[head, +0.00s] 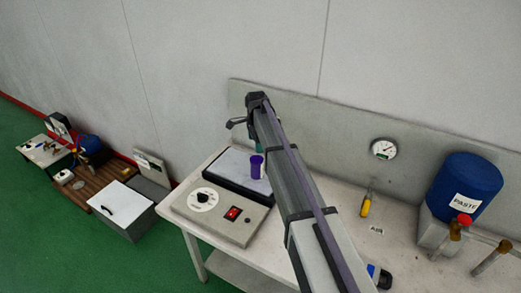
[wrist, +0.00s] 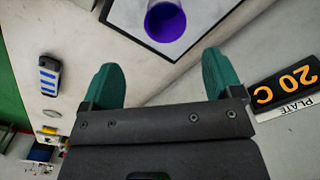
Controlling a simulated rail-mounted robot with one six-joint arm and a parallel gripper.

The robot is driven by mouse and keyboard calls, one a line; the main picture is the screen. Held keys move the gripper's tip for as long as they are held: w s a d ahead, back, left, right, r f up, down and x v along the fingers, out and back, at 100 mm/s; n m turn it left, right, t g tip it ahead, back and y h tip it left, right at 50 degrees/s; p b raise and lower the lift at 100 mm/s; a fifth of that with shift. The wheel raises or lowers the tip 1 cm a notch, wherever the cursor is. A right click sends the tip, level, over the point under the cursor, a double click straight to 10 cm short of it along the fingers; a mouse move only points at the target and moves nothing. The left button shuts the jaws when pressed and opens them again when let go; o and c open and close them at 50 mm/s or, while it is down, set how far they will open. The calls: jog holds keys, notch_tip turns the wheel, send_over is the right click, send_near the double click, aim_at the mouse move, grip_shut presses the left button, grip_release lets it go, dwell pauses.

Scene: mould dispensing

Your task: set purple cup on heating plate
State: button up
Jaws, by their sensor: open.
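The purple cup (head: 257,167) stands upright on the pale top of the heating plate (head: 225,160), near its right side. In the wrist view the cup (wrist: 165,20) is at the top edge, partly cut off, on the framed plate surface (wrist: 127,14). My gripper (wrist: 160,62) is open and empty, with its two teal fingers spread. The cup lies beyond the fingertips and apart from them. In the head view a teal finger shows just above the cup, and my arm hides most of the gripper.
The heating plate's housing has a dial (head: 203,199) and a red switch (head: 233,213). A display (wrist: 289,88) reads 20 C. A wall panel stands behind the bench.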

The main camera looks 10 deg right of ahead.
jog(key=s+n, duration=1.6)
jog(key=s, duration=2.1)
jog(key=shift+d+f+n, duration=0.2)
jog(key=shift+n, duration=0.2)
